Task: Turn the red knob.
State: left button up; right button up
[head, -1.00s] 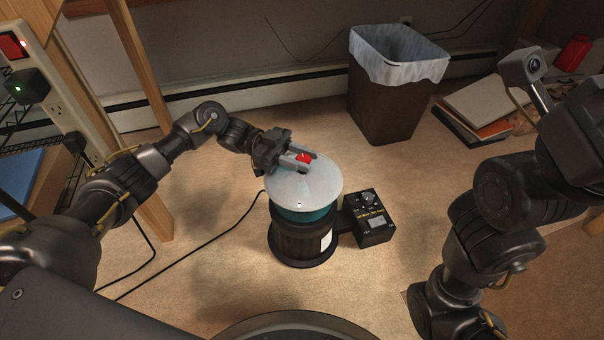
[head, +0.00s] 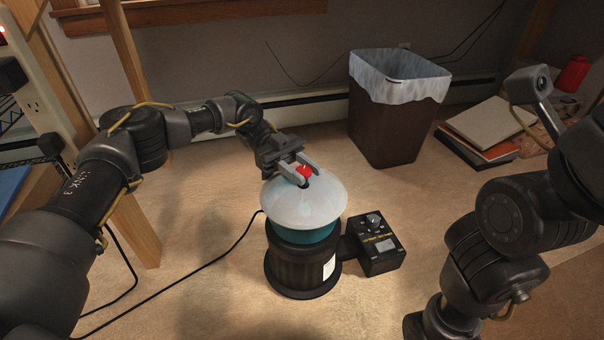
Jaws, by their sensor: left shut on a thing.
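The red knob (head: 304,171) sits on top of a round device with a pale domed lid (head: 300,208), a teal band and a dark ribbed base (head: 300,265). My left gripper (head: 303,173) comes in from the upper left and is shut on the red knob, one finger on each side of it. The fingers partly hide the knob. My right arm (head: 510,215) stands at the right of the view; its gripper does not show.
A black control box (head: 377,243) with a dial and small screen adjoins the device's right side. A brown bin (head: 390,125) with a white liner stands behind. Books (head: 490,125) lie at the back right. A wooden post (head: 140,215) and a black cable (head: 200,268) are at left.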

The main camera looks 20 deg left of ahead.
pick_arm(q)
jog(key=shift+d+m+g+y, duration=0.25)
jog(key=shift+m+g+y, duration=0.45)
jog(key=shift+m+g, duration=0.15)
dwell(0.9)
jog(key=o, duration=1)
jog(key=shift+a, duration=0.15)
